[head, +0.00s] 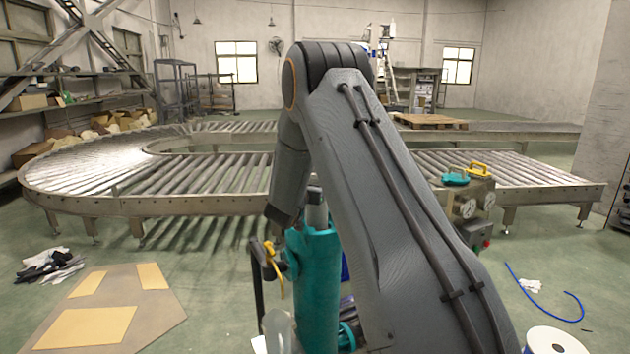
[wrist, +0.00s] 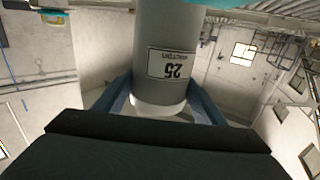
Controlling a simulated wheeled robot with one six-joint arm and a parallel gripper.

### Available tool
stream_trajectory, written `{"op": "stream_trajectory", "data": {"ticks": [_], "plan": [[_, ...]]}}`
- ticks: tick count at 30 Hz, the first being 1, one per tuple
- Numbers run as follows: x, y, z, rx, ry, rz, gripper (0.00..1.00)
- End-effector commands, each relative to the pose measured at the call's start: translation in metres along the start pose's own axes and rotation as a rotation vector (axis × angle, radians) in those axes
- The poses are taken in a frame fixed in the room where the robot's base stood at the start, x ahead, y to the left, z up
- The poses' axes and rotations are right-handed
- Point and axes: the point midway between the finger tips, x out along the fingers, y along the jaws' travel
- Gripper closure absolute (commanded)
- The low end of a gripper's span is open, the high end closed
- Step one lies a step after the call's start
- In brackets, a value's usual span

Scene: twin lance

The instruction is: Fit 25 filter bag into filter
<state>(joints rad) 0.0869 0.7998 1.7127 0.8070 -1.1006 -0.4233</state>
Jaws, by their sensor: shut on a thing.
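The filter bag (wrist: 165,40) is a grey cylinder with a pale end and a label reading 25, upside down in the wrist view. My gripper (wrist: 162,98) is shut on it near the pale end, one blue finger on each side. In the head view the bag (head: 317,214) stands upright at the mouth of the teal filter housing (head: 318,275). A strip of teal rim shows at the top edge of the wrist view (wrist: 215,4). How deep the bag sits in the housing cannot be told. My arm hides the fingers and part of the housing in the head view.
A long roller conveyor (head: 225,180) curves behind the filter. A teal and yellow fitting (head: 465,178) is at the right. A flat cardboard sheet (head: 120,310) lies on the floor at left.

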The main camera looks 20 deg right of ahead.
Motion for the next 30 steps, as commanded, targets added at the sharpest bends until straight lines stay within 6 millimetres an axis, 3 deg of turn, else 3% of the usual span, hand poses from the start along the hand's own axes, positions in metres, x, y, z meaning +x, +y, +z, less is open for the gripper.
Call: {"op": "stream_trajectory", "data": {"ticks": [30], "plan": [[0.0,0.0,0.024,0.001,0.0,0.0,0.74]]}}
